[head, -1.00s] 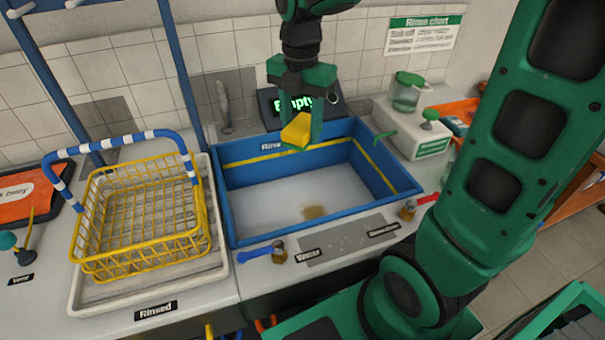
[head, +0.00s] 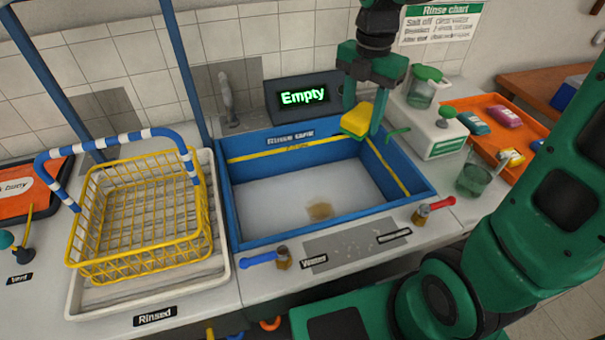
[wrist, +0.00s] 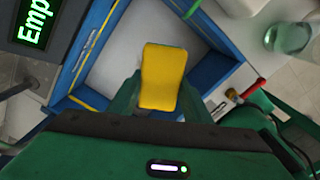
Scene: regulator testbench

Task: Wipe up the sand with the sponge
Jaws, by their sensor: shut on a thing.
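My gripper (head: 363,118) is shut on a yellow sponge (head: 356,120), held above the right rear part of the blue-walled rinse tank (head: 229,205). In the wrist view the sponge (wrist: 163,76) sits between the fingers, with the tank's pale floor beyond and below it. A small brown patch of sand (head: 319,211) lies on the tank floor near its front edge, apart from the sponge. The sand does not show clearly in the wrist view.
A display (head: 303,97) behind the tank reads "Empty". A yellow wire basket (head: 140,215) stands on a tray at left. Blue (head: 262,258) and red (head: 436,206) valve handles sit in front. A white dispenser (head: 432,130) and orange tray (head: 520,118) are at right.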

